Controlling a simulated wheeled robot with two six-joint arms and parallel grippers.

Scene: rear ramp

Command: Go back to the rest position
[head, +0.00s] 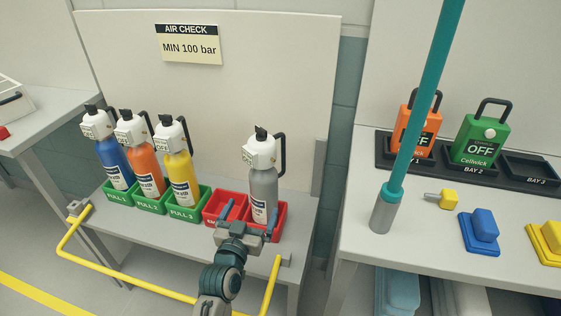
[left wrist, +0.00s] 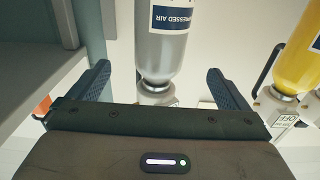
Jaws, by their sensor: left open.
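My left gripper (head: 250,212) is open in front of the grey air cylinder (head: 263,190), which stands upright in the right-hand red holder (head: 282,222). In the left wrist view my left gripper (left wrist: 160,82) has its two fingers spread wide, with the grey cylinder (left wrist: 165,50) showing upside down between them. I cannot tell how far the cylinder is from the fingers. The bottom of that red holder is partly hidden behind my gripper. My right gripper is not in view.
Blue (head: 114,165), orange (head: 146,172) and yellow (head: 180,172) cylinders stand in green holders to the left. A yellow rail (head: 130,279) runs along the front of the bench.

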